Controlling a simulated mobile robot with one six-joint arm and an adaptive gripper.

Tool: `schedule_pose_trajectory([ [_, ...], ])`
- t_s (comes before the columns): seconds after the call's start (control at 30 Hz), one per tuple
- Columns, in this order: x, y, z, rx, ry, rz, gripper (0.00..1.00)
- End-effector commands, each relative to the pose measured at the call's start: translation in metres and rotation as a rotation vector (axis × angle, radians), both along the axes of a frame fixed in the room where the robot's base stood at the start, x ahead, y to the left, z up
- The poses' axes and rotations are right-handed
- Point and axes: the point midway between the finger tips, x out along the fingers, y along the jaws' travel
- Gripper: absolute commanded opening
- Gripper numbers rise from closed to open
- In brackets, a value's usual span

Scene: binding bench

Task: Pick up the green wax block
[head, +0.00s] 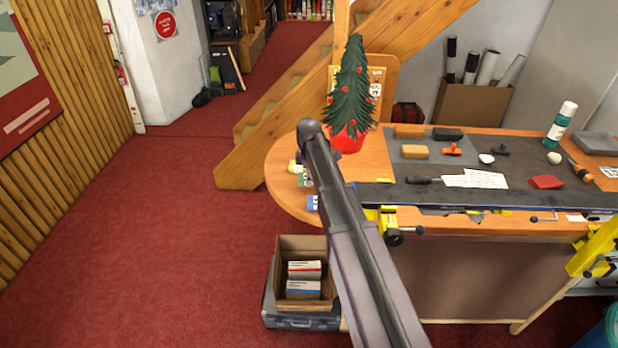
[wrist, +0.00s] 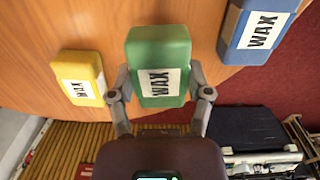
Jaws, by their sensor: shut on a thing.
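The green wax block (wrist: 158,50), with a white label reading WAX, is between the fingers of my gripper (wrist: 160,95) in the wrist view. The fingers are shut on its two sides. In the head view a small part of the green block (head: 305,179) shows beside my arm, at the left end of the bench. I cannot tell whether the block touches the table top.
A yellow wax block (wrist: 80,78) lies to the left of the green one and a blue wax block (wrist: 258,30) to the right, near the table edge. A small decorated tree (head: 352,90) stands close behind my arm.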

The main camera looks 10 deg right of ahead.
Motion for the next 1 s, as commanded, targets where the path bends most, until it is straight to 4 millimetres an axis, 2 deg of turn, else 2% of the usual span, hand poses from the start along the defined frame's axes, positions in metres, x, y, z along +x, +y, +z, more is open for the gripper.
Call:
schedule_pose_trajectory([
  [0.03,0.0,0.0,0.011,0.0,0.0,0.0,0.15],
  [0.5,0.0,0.0,0.058,0.0,0.0,0.0,0.15],
  [0.7,0.0,-0.001,0.069,0.0,0.0,-0.001,0.15],
  [1.0,0.0,-0.001,0.073,0.0,0.0,-0.001,0.15],
])
